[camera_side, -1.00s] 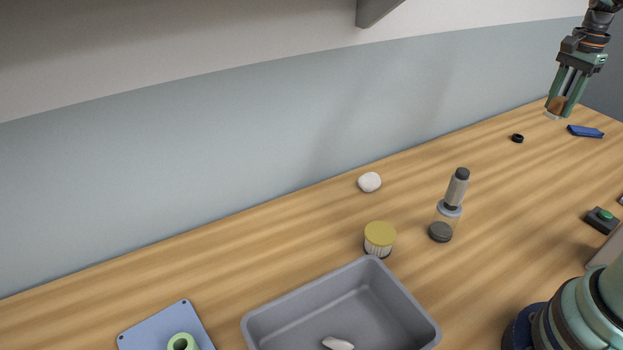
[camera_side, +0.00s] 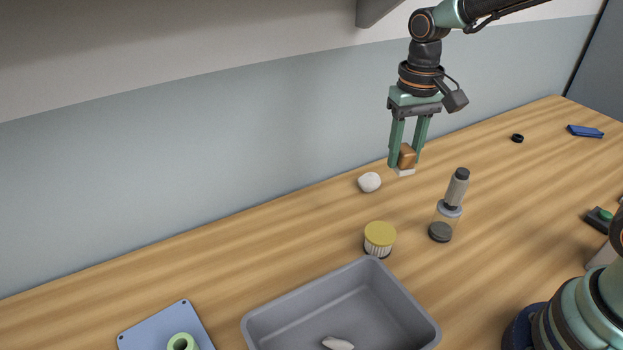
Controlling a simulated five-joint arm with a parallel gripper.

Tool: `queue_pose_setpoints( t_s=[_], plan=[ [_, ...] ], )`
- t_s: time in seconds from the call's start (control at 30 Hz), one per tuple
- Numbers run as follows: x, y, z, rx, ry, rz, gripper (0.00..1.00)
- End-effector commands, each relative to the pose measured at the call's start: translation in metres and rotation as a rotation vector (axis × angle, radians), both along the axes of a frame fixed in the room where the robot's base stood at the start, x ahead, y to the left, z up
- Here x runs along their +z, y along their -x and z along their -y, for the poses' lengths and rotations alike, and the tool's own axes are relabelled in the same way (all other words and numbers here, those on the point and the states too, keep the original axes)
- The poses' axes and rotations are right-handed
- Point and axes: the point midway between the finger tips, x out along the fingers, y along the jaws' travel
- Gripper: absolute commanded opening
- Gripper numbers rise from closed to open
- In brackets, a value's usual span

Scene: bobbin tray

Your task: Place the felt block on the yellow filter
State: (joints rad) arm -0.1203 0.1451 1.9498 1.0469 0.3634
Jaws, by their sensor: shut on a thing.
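The felt block (camera_side: 406,158) is brown with a whitish underside. My gripper (camera_side: 405,161) is shut on it and holds it in the air, pointing down. The yellow filter (camera_side: 380,235) stands upright on the wooden table, with a flat yellow top and a pale ribbed side. In the picture, my gripper and the block are above and a little to the right of the filter, apart from it. Nothing lies on the filter's top.
A white rounded lump (camera_side: 369,182) lies behind the filter. A grey tray (camera_side: 262,318) holding a white piece is in front. A blue plate (camera_side: 140,336) bears a green ring.

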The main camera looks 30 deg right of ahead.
Motion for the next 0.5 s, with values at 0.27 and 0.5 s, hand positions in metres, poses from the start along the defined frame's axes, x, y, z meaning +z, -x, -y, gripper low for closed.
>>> queue_pose_setpoints(
  t_s=[0.27,0.5],
  plan=[
    [-0.008,0.030,-0.052,0.226,0.000,0.001,0.00],
    [-0.042,0.034,-0.055,0.247,0.001,-0.005,0.00]
  ],
)
